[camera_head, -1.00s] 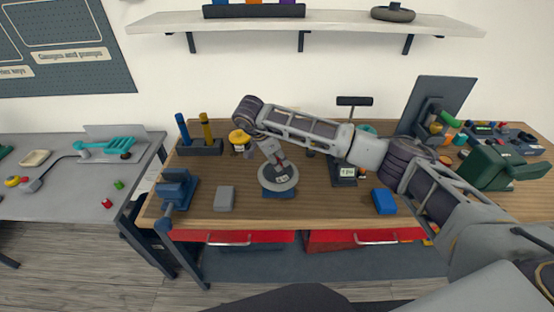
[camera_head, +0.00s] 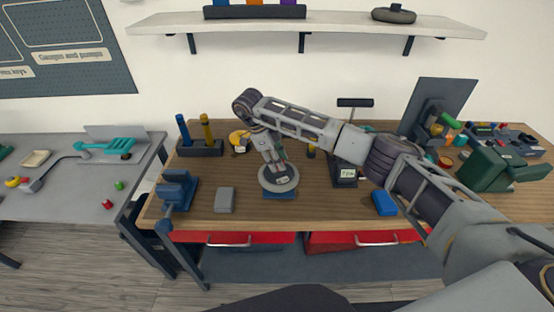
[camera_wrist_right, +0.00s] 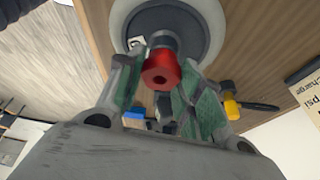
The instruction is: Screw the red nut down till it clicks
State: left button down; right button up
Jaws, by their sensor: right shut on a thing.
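The red nut (camera_wrist_right: 161,69) sits in the middle of the right wrist view, at the hub of a round grey disc (camera_wrist_right: 207,12). In the head view the disc (camera_head: 279,186) rests on a small dark blue base near the front of the wooden bench. My right gripper (camera_head: 276,168) reaches down over the disc. In the right wrist view its green-padded fingers (camera_wrist_right: 159,75) are shut on the red nut from both sides. In the head view the fingers hide the nut. My left gripper is in neither view.
A grey block (camera_head: 225,200) and a blue vise (camera_head: 176,190) stand left of the disc. A stand with a small display (camera_head: 346,176) and a blue block (camera_head: 384,203) are to the right.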

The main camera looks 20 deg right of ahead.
jog(key=m, duration=0.2)
jog(key=m+g+y+p, duration=0.1)
jog(key=m, duration=0.2)
jog(key=shift+s+f+m+g, duration=0.2)
jog(key=shift+s+m+g, duration=0.1)
jog(key=shift+m+g, duration=0.1)
jog(key=shift+m+g+y+p, duration=0.3)
jog(key=shift+m+y+p, duration=0.6)
jog(key=shift+m, duration=1)
jog(key=o, duration=1.1)
jog(key=shift+s+a+r, duration=0.1)
jog(key=shift+a+r, duration=0.1)
jog(key=shift+c, duration=0.2)
jog(key=shift+d, duration=0.2)
jog(key=shift+w+r, duration=0.15)
jog(key=shift+w, duration=0.05)
jog(key=v, duration=1.1)
jog(key=shift+a+r, duration=0.25)
jog(key=shift+r, duration=0.1)
